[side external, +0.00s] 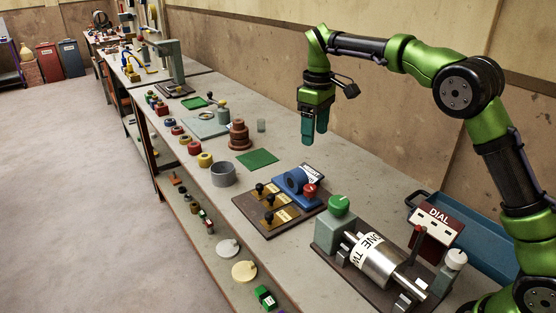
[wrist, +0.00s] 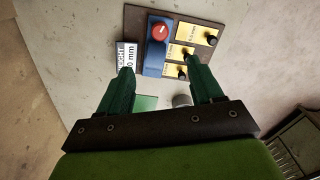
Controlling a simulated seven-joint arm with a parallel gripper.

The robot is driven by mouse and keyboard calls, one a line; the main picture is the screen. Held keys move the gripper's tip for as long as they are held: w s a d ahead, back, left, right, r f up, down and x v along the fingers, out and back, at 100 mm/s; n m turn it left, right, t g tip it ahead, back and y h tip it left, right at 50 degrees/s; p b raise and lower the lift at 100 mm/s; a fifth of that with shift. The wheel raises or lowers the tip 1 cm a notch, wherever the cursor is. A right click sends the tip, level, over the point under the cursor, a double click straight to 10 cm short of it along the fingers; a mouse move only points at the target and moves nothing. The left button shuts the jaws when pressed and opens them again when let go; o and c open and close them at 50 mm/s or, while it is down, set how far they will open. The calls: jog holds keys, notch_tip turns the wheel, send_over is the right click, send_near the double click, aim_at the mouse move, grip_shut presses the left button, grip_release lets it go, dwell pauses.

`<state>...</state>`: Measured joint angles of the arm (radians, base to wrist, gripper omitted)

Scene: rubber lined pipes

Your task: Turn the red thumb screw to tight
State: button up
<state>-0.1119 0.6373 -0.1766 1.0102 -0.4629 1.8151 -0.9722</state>
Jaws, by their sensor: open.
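The red thumb screw (side external: 310,191) sits on a blue clamp body (side external: 296,181) mounted on a dark brown board (side external: 251,217). In the wrist view the red thumb screw (wrist: 160,31) is round with a pale mark, ahead of my fingertips and near the top of the picture. A white label (wrist: 127,57) with partly readable lettering lies beside the blue body. My gripper (side external: 315,138) hangs above and behind the board, pointing down, well clear of the screw. In the wrist view my gripper (wrist: 158,72) has its green fingers apart, with nothing between them.
Black knobs on yellow plates (side external: 270,217) stand on the same board, close to the screw. A green-capped unit (side external: 338,206) and a steel cylinder (side external: 378,260) stand to the right. A green mat (side external: 257,158) and grey ring (side external: 223,173) lie left. The air around my gripper is free.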

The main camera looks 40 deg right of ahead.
send_near(311, 187)
jog(key=shift+n, duration=0.4)
notch_tip(311, 187, down, 9)
jog(key=shift+w+f, duration=0.1)
jog(key=shift+f, duration=0.05)
jog(key=shift+d, duration=0.1)
jog(key=c, duration=1.1)
